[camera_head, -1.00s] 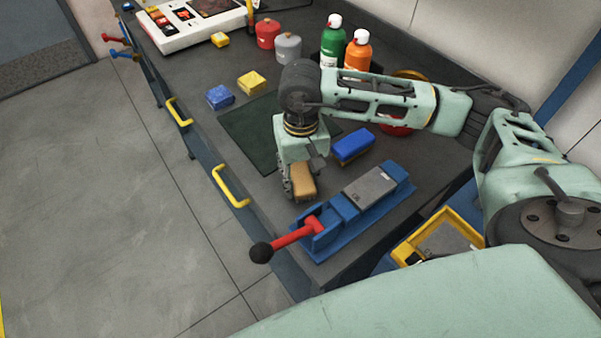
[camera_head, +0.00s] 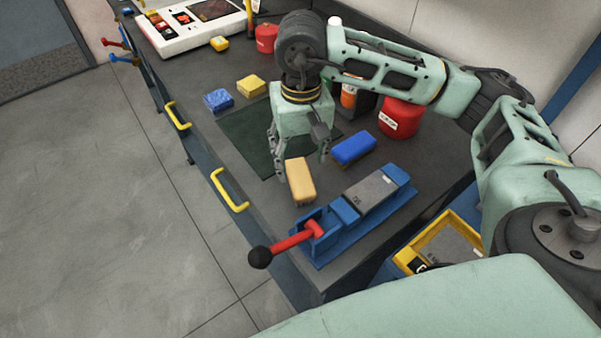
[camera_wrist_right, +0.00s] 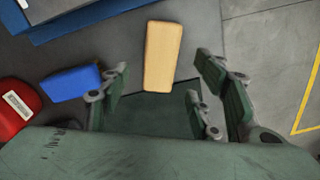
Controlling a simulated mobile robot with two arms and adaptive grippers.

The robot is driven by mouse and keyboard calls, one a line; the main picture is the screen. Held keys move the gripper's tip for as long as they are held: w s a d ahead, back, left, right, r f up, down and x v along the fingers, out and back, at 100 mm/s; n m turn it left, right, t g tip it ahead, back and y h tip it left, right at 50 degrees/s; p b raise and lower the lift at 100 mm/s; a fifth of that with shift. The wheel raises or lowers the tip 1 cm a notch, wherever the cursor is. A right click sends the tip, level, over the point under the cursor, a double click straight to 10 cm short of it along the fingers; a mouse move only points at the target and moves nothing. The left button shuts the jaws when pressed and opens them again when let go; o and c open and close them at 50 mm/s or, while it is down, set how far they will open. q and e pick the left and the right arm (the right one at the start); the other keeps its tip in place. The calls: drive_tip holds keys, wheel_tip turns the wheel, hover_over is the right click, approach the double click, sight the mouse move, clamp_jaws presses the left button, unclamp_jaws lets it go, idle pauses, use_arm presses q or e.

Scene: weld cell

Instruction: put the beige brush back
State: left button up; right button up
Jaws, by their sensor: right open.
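The beige brush (camera_head: 300,181) is a tan block lying on the dark workbench, between the green mat and the blue vise. It also shows in the right wrist view (camera_wrist_right: 163,56), lying beyond the fingertips. My right gripper (camera_head: 299,166) is open and empty just above and behind the brush, over the mat. In the right wrist view its fingers (camera_wrist_right: 163,85) are spread wide, with the brush lined up between them and apart from them. My left gripper is in neither view.
A blue block (camera_head: 353,148) lies close right of the brush. The blue vise (camera_head: 345,220) with a red handle stands in front. A red can (camera_head: 400,117), a blue sponge (camera_head: 218,100) and a yellow sponge (camera_head: 251,86) stand farther off. The green mat (camera_head: 247,138) is bare at its left.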

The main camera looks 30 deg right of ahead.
sight(301, 176)
wheel_tip(301, 176, up, 5)
drive_tip(key=shift+f+b, duration=0.15)
drive_tip(key=shift+b, duration=0.15)
drive_tip(key=shift+c, duration=0.4)
idle(0.8)
